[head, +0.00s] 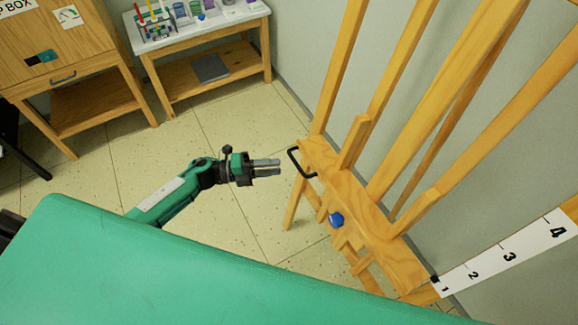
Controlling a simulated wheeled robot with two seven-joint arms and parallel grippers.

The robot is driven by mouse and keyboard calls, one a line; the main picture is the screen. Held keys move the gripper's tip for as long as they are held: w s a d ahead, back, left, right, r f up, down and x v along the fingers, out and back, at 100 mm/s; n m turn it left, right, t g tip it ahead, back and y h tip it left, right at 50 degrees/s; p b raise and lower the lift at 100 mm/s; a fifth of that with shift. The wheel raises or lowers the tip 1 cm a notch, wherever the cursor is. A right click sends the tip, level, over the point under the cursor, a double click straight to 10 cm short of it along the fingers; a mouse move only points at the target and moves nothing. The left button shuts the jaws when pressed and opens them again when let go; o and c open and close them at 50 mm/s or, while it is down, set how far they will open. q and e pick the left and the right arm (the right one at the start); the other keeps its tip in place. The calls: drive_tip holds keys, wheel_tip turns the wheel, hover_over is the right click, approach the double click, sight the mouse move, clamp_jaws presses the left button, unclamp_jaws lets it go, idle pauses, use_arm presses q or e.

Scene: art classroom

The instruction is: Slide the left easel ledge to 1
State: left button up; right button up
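The wooden easel ledge (375,215) runs diagonally across the easel at right. A black bar handle (300,163) is on its far left end and a blue knob (336,219) is on its front. A scale strip (510,252) marked 1 to 4 extends to the right. A small black pointer (434,280) at the ledge's near end sits by the 1 mark. My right gripper is out of view.
The easel's wooden uprights (400,75) rise against the grey wall. A white-topped table (195,35) with art supplies and a wooden cabinet (60,65) stand at the back left. Tiled floor (215,125) lies open between them and the easel. My green body fills the foreground.

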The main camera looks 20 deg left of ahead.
use_arm(q)
drive_tip(key=v, duration=0.6)
drive_tip(key=shift+a+b, duration=0.3)
drive_tip(key=shift+b, duration=0.15)
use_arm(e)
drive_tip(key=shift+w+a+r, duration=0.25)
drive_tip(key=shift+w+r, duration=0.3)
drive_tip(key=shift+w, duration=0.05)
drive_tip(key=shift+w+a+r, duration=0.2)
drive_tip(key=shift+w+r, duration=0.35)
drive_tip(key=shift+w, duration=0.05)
use_arm(q)
drive_tip(key=shift+s, duration=0.15)
